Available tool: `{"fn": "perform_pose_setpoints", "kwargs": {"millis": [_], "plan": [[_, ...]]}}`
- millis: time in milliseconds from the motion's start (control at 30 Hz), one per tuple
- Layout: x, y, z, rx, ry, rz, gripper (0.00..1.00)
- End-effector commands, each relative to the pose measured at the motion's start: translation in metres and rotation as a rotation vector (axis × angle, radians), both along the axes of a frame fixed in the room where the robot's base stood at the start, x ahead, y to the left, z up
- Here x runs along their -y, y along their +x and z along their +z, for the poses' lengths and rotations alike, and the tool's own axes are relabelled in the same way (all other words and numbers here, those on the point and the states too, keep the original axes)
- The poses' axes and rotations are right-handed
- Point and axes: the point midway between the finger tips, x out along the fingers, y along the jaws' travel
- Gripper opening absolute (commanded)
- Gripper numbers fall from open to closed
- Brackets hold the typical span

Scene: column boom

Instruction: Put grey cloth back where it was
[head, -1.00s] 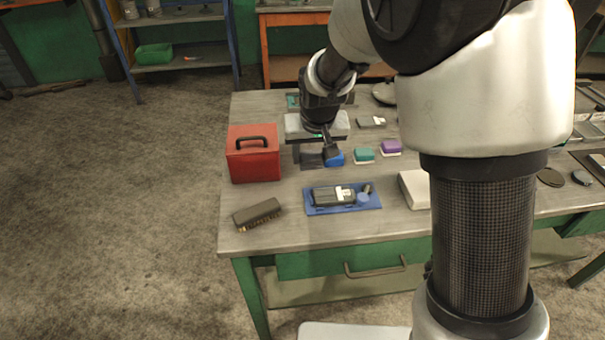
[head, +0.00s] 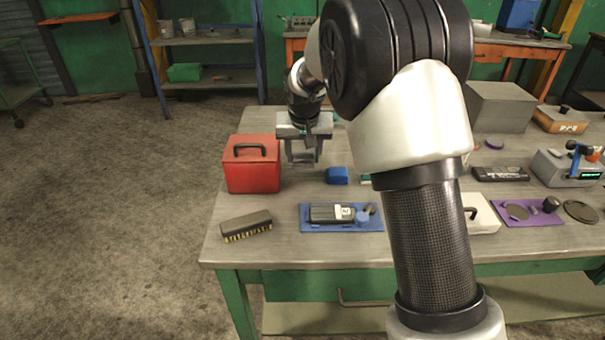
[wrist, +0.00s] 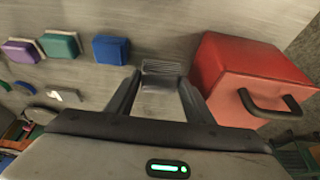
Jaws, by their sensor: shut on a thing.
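My gripper (head: 303,158) hangs over the bench between the red toolbox and the blue block. In the wrist view its fingers (wrist: 162,82) are closed on a small grey, ribbed-looking thing (wrist: 163,68), which I take to be the grey cloth. It also shows faintly between the fingertips in the head view (head: 303,164). Whether it touches the bench is unclear. The blue block (head: 337,175) sits to the right of the gripper in the head view. In the wrist view, blue (wrist: 111,49), teal (wrist: 60,46) and purple (wrist: 22,48) blocks form a row.
The red toolbox (head: 252,163) stands close to the gripper. A brush (head: 246,226) and a blue tray (head: 378,224) with a dark device lie nearer the front edge. A purple mat (head: 548,218) lies at right. My arm hides the bench's middle.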

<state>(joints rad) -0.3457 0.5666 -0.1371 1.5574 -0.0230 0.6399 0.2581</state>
Motion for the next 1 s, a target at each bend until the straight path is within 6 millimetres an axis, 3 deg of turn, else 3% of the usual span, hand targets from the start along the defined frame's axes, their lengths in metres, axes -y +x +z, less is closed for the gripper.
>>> {"fn": "perform_pose_setpoints", "kwargs": {"millis": [367, 767, 800, 900, 1000], "plan": [[0.0, 0.0, -0.051, 0.0, 0.0, 0.0, 0.27], [0.0, 0.0, -0.057, 0.002, 0.001, 0.0, 0.27], [0.0, 0.0, -0.056, 0.002, 0.001, 0.0, 0.53], [0.0, 0.0, -0.056, 0.002, 0.001, 0.0, 0.66], [0.0, 0.0, -0.055, 0.002, 0.001, 0.0, 0.66]]}}
